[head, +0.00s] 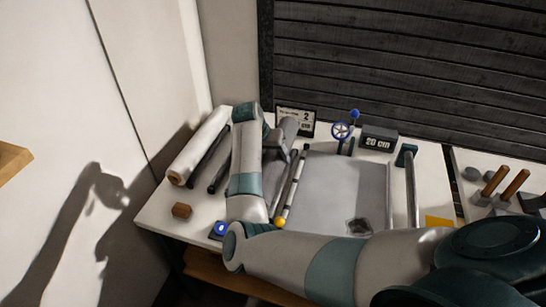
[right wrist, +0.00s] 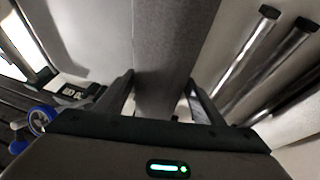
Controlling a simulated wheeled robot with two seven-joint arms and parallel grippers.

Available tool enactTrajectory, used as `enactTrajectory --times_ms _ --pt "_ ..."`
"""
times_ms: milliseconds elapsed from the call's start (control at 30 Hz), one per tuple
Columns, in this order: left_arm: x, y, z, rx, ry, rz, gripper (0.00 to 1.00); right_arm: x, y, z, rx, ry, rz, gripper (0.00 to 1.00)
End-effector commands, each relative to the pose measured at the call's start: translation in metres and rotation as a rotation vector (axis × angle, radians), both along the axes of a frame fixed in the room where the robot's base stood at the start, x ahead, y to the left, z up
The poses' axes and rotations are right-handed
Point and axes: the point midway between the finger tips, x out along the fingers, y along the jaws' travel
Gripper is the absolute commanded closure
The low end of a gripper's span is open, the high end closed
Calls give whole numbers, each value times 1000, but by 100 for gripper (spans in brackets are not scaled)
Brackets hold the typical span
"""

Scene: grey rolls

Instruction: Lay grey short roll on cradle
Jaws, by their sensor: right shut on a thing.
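The grey short roll (right wrist: 170,40) runs between the two fingers of my right gripper (right wrist: 160,80) in the right wrist view, and the fingers are shut on it. In the head view my right gripper (head: 291,148) is over the table, left of the grey sheet, with the roll partly hidden by my arm. Two dark parallel rods (head: 207,158), which look like the cradle, lie left of my forearm. They show in the right wrist view as shiny rods with black ends (right wrist: 247,48), apart from the roll. My left gripper is not in view.
A long white roll (head: 200,143) lies along the table's left edge. A grey sheet (head: 345,185) covers the middle.

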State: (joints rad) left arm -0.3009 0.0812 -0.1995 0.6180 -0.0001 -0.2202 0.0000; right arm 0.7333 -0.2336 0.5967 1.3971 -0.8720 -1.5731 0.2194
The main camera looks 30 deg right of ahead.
Motion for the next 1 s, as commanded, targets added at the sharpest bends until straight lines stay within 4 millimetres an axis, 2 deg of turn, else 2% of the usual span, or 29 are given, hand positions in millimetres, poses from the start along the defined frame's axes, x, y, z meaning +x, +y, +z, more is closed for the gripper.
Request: enactTrajectory --times_ms 33,300,700,1000 --pt "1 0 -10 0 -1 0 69 1 0 -9 -1 -2 0 75" --pt "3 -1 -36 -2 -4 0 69 0 0 -31 -1 -2 0 75" --pt "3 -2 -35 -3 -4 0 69 1 -1 -56 -1 -1 0 75" --pt "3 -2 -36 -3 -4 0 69 1 -1 -60 -2 -2 0 75"
